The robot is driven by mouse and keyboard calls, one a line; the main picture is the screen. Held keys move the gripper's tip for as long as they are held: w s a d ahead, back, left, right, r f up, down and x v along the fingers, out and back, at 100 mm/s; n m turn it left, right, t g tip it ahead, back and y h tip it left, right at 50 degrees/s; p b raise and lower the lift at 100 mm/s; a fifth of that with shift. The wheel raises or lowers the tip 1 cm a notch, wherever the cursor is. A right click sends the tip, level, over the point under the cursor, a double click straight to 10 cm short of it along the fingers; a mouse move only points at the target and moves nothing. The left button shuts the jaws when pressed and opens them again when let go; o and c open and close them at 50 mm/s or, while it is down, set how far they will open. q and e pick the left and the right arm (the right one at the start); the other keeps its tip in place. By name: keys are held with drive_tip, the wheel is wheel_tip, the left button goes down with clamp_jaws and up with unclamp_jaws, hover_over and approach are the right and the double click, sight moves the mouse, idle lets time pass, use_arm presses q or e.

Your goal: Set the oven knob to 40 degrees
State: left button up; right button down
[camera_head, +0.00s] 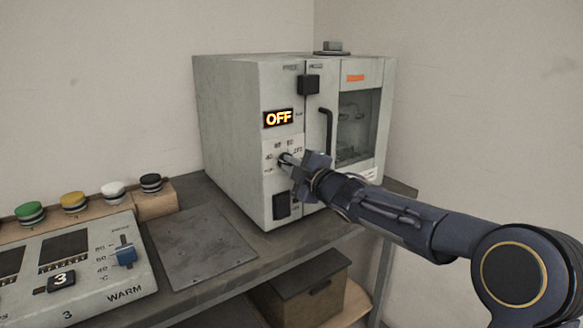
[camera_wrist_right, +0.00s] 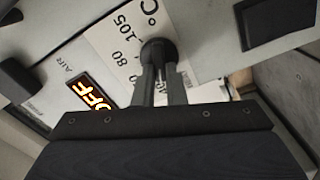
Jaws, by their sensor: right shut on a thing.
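The oven (camera_head: 230,125) is a pale grey box on the bench, with a display (camera_head: 278,118) that reads OFF in glowing orange. Below the display is a white dial plate (camera_head: 270,146) with printed numbers, and the dark round knob (camera_head: 284,158) is on it. My right gripper (camera_head: 290,159) reaches in from the right and is at the knob. In the right wrist view, the fingers (camera_wrist_right: 160,82) are shut on the knob (camera_wrist_right: 158,52); numbers such as 80 and 105 show beside it. Part of the dial is hidden by the gripper. My left gripper is not in view.
The oven's door handle (camera_head: 327,132) and glass window (camera_head: 358,128) are right of the knob. At the left are a control panel (camera_head: 75,275) with a blue slider (camera_head: 125,252) and several coloured buttons. A flat grey plate (camera_head: 200,245) lies before the oven.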

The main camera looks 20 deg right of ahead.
drive_tip(key=shift+f, duration=0.1)
drive_tip(key=c, duration=1.5)
unclamp_jaws()
drive_tip(key=shift+s, duration=0.1)
drive_tip(key=v, duration=0.7)
drive_tip(key=shift+s+d, duration=0.15)
drive_tip(key=shift+s, duration=0.15)
